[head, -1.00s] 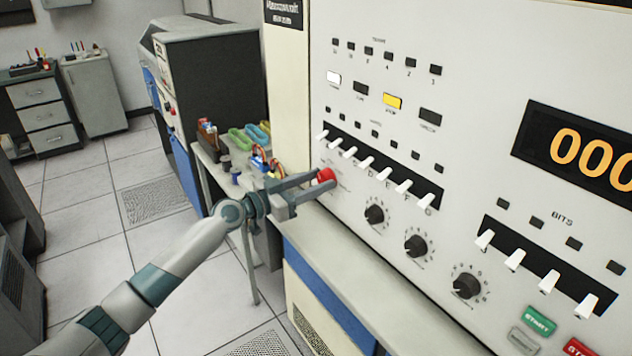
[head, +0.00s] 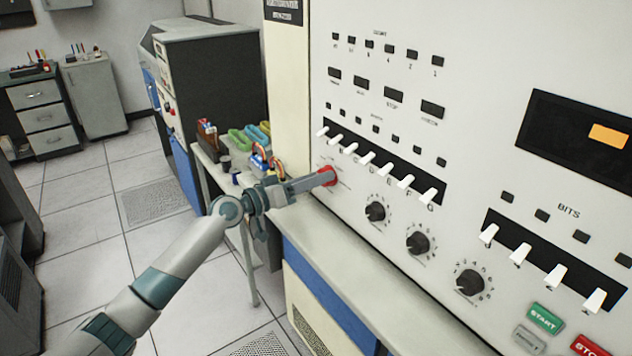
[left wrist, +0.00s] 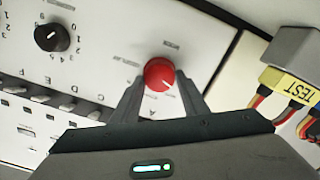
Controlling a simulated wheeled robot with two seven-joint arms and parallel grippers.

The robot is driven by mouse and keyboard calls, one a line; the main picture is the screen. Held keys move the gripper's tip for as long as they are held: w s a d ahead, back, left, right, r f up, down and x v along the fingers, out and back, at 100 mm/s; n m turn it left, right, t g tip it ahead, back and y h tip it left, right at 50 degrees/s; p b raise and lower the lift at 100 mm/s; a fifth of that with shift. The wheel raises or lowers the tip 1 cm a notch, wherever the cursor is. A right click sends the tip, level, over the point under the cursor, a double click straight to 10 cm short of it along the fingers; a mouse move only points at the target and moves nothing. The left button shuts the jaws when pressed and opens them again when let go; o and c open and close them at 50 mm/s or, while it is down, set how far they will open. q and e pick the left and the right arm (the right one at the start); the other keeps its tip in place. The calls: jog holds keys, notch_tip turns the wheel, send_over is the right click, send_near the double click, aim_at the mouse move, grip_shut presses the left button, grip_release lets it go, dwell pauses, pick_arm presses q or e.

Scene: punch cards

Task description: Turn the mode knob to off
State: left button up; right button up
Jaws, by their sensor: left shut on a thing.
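The mode knob is a red round knob (head: 328,176) at the lower left of the white panel (head: 470,60). My left gripper (head: 322,178) is shut on the knob. In the left wrist view its two fingers (left wrist: 158,88) lie on either side of the knob. My right gripper is not in view.
Black dials (head: 376,211) and white toggle switches (head: 366,159) sit close to the knob. Green START (head: 544,318) and red STOP (head: 588,346) buttons are at lower right. A side table (head: 206,158) with cables stands left of the panel. The dark display (head: 560,130) shows an orange block.

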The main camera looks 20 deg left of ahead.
pick_arm(q)
jog(key=shift+n, duration=1.6)
jog(key=o, duration=1)
jog(key=shift+a, duration=0.1)
pick_arm(e)
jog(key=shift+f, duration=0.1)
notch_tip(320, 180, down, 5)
jog(key=b, duration=0.5)
pick_arm(q)
jog(key=b+v, duration=0.2)
jog(key=v, duration=1.5)
jog(key=shift+s+a, duration=0.15)
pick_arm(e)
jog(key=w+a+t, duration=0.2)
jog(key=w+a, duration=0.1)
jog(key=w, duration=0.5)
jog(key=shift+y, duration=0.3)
